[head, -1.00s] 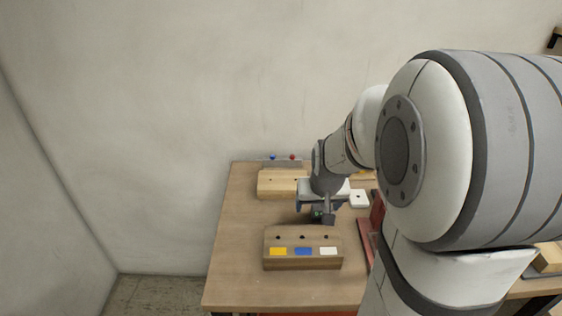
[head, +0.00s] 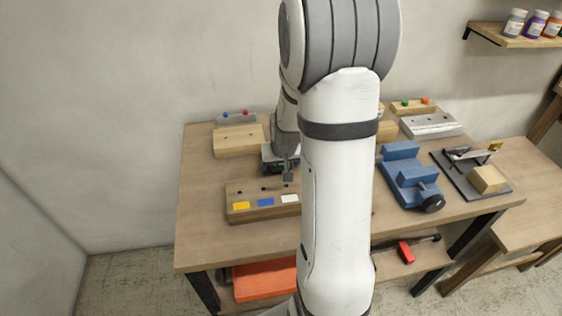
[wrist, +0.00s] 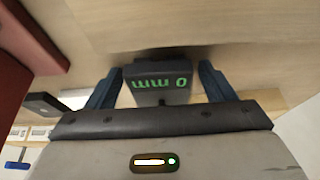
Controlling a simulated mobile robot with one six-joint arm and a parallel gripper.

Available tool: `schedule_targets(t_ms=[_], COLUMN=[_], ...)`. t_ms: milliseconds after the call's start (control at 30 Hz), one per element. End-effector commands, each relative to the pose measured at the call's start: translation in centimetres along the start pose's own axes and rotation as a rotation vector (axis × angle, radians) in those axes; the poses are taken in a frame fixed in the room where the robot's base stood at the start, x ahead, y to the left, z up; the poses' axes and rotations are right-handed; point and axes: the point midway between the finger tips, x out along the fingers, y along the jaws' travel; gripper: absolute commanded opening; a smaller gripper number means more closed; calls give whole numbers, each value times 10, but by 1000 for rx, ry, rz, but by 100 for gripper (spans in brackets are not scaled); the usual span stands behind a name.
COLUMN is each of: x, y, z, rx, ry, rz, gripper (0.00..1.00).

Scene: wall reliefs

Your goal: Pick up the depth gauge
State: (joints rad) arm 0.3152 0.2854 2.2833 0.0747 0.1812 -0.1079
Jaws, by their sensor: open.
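The depth gauge (wrist: 158,83) is a small dark block with a green "0 mm" display, seen upside down in the wrist view. It sits between the two blue fingers of my gripper (wrist: 160,78). The fingers are open, one on each side, with a narrow gap visible beside the gauge. In the head view my gripper (head: 287,172) points down at the bench just behind the wooden block with coloured labels (head: 262,200). My arm hides much of that area, and I cannot make out the gauge clearly there.
The wooden workbench (head: 205,235) also carries another pale wooden block (head: 238,142) behind, a blue vise (head: 410,175) and a dark clamp fixture (head: 470,172) to the right. A red part (wrist: 28,55) stands close on the left in the wrist view. The bench's left front is clear.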

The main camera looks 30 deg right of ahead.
Motion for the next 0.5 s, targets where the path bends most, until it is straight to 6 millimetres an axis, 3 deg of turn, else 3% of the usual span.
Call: schedule_targets(t_ms=[200,500], x=[0,0], y=[0,0], z=[0,0], rx=[0,1], ry=[1,1], rz=[0,0], gripper=[76,51])
